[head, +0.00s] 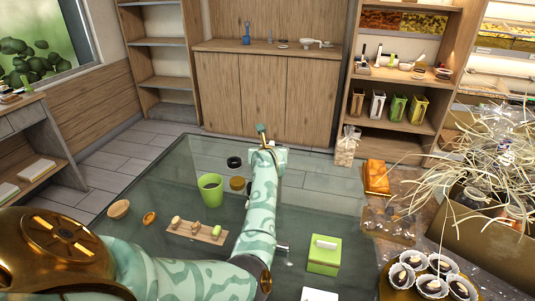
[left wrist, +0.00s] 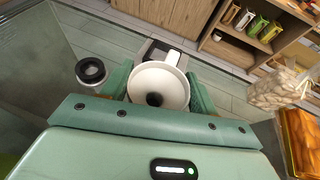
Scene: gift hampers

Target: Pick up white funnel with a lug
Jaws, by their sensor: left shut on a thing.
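In the left wrist view the white funnel (left wrist: 146,82) sits between the fingers of my left gripper (left wrist: 158,92). I look into its round mouth, with a dark hole at the bottom, and its lug points away from me. My left gripper is shut on the funnel. In the head view my left gripper (head: 264,150) is over the far edge of the glass table, and the held funnel is hidden behind it. My right gripper is in neither view.
On the glass table (head: 300,215) are a black-ringed jar (head: 234,162), a green cup (head: 211,190), a wooden board with small pieces (head: 196,231) and a green box (head: 324,255). A bag (head: 346,147) and an orange pack (head: 376,177) are to the right.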

